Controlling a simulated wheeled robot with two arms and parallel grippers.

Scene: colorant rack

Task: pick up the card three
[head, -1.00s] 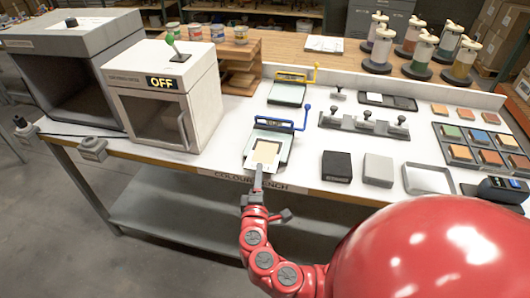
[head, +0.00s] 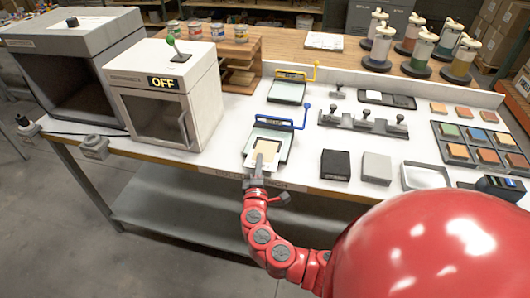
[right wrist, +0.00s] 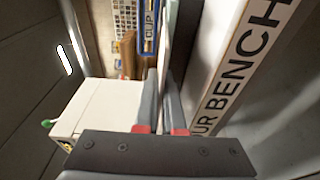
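A white card with a beige patch (head: 262,154) lies on the clipboard-like stand with the blue bar (head: 275,124), near the front edge of the bench. I take it for card three; no number on it is readable. My right gripper (head: 259,163) is at the card's front edge. In the right wrist view, the two grey fingers (right wrist: 162,88) stand apart with a narrow gap, the pale card edge (right wrist: 163,35) showing between or just beyond them. Contact cannot be made out. My left gripper is not in view.
A similar stand with a yellow bar (head: 287,90) is behind. The white cabinet marked OFF (head: 163,95) stands to the left. A black block (head: 335,164), a grey block (head: 377,167) and a pale tray (head: 425,176) lie to the right. Bare bench lies around the stand.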

